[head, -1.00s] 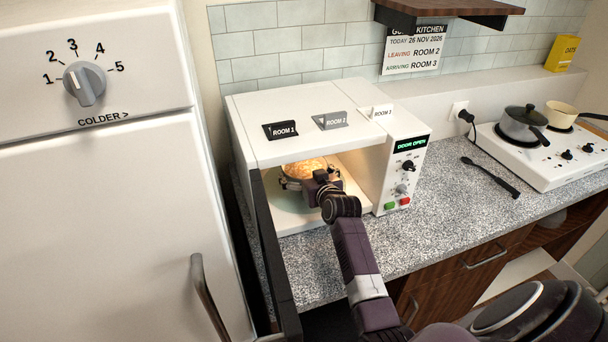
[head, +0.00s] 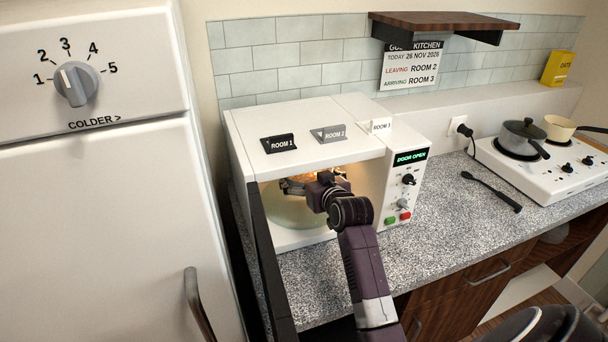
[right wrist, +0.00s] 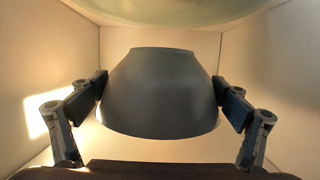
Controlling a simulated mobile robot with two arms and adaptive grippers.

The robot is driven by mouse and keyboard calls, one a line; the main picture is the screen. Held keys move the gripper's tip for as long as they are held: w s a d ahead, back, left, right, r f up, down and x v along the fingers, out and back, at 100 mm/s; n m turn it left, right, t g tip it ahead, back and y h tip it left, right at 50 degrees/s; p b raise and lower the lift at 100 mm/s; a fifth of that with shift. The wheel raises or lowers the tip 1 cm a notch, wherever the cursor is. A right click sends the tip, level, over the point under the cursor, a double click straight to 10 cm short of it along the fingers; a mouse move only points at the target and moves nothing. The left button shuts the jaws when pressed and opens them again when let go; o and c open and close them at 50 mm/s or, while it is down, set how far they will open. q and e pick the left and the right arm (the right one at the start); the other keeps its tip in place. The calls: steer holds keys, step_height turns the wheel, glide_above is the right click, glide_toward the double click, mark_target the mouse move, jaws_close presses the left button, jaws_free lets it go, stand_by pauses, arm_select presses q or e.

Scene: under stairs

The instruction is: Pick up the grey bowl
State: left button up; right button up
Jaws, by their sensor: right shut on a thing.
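The grey bowl (right wrist: 160,95) is inside the open microwave (head: 307,140). My right gripper (head: 305,186) reaches in through the open front and is shut on the bowl. In the right wrist view the picture is upside down, and the two finger pads press on opposite sides of the bowl. A gap shows between the bowl's base and the pale turntable (right wrist: 190,12), so the bowl is held above it. Orange-brown food shows in the bowl in the head view, mostly hidden by the microwave's top edge and my gripper. My left gripper is not in view.
The dark microwave door (head: 270,265) stands open at the left, near the fridge (head: 105,220). ROOM 1, ROOM 2 and ROOM 3 signs stand on the microwave. A black utensil (head: 492,191) and a hob (head: 550,160) with pots are at the right. The speckled counter (head: 440,225) before them is clear.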

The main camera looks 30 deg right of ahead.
steer(key=s+a+b, duration=0.3)
steer(key=s, duration=1.2)
steer(key=shift+s+a+r+b, duration=0.15)
steer(key=shift+s+a+b, duration=0.15)
steer(key=shift+a, duration=0.1)
steer(key=shift+s, duration=0.1)
steer(key=o, duration=1.1)
steer(key=c, duration=1)
